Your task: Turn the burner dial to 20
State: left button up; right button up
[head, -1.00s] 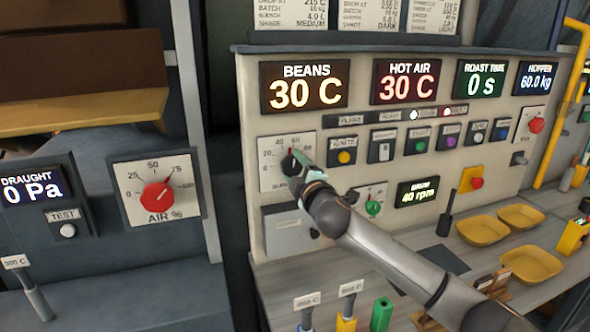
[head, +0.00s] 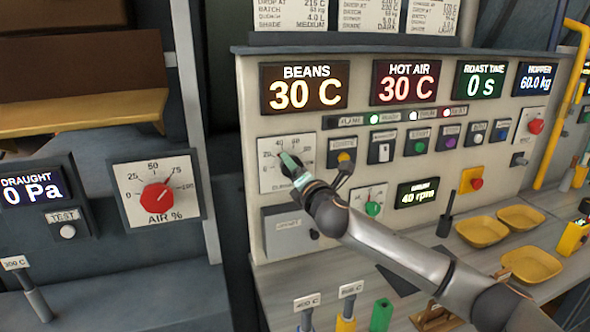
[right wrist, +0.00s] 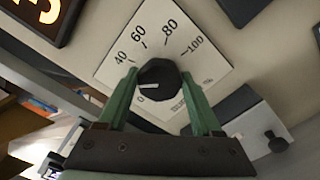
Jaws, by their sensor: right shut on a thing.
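The burner dial's white scale plate (head: 270,178) is on the pale control panel, below the BEANS display. My right gripper (head: 289,165) covers much of the dial in the head view. In the right wrist view, the dial's black knob (right wrist: 160,72) sits between the two green fingers of my right gripper (right wrist: 159,78), which is shut on it. The knob's white pointer points left, between 0 and 40. The 20 mark is hidden behind a finger. My left gripper is out of view.
A yellow ignite button (head: 344,157) sits close right of the dial. A red AIR dial (head: 156,197) is on the left panel. Yellow trays (head: 482,229) and a black-handled tool (head: 446,222) stand on the bench. BEANS and HOT AIR displays read 30 C.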

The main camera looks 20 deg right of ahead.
jog(key=shift+n, duration=1.2)
jog(key=o, duration=1.4)
jog(key=shift+c, duration=0.2)
jog(key=shift+s, duration=0.1)
jog(key=s+b, duration=0.2)
jog(key=s, duration=1)
jog(key=shift+s+d, duration=0.2)
